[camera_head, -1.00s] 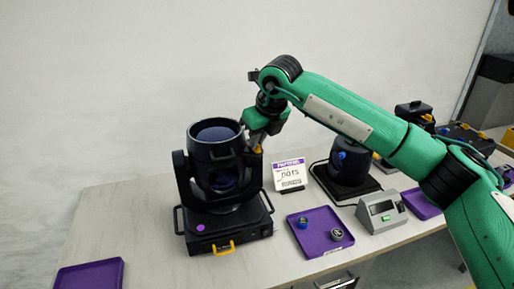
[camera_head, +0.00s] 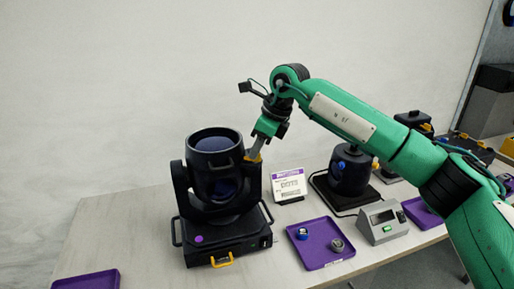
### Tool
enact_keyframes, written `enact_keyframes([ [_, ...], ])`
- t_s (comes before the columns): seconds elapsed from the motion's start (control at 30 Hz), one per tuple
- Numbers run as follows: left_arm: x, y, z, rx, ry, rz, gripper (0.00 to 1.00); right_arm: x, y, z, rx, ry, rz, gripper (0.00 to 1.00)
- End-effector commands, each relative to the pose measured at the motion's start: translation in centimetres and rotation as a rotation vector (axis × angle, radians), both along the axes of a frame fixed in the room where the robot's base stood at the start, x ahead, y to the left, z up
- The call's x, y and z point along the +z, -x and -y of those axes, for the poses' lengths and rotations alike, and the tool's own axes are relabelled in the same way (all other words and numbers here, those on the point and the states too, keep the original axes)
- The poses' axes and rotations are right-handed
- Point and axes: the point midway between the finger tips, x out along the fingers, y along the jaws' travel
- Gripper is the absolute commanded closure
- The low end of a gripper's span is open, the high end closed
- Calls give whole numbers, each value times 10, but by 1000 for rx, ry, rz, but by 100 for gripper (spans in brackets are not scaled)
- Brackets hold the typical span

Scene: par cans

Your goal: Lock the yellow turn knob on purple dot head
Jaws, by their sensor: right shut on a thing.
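The moving head with the purple dot (camera_head: 199,239) on its base is a black lamp (camera_head: 214,178) in a yoke, standing on the table with its barrel pointing up. The yellow turn knob (camera_head: 252,158) shows as a small yellow patch at the upper right of the yoke, partly hidden by my right gripper (camera_head: 255,151). My right gripper comes down on it from the upper right and is shut on it. Whether the knob is locked cannot be seen. My left gripper is not in view.
A yellow handle (camera_head: 222,261) is on the base front. To the right are a sign (camera_head: 289,185), a purple tray (camera_head: 325,262) with small round parts, a grey box (camera_head: 383,229) and another dark lamp (camera_head: 350,176). Another purple tray (camera_head: 88,281) lies at lower left.

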Motion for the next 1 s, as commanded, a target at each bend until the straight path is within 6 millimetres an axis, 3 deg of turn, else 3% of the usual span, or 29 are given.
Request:
enact_keyframes([
  [0.4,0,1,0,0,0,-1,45,2,0,0,6,0,3,100],
  [0.43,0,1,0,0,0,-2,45,2,-1,0,6,0,3,88],
  [0.53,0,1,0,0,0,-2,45,1,0,0,6,0,2,70],
  [0.83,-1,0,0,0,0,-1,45,2,0,1,6,0,1,70],
  [1.0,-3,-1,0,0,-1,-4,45,18,1,7,5,-1,5,70],
])
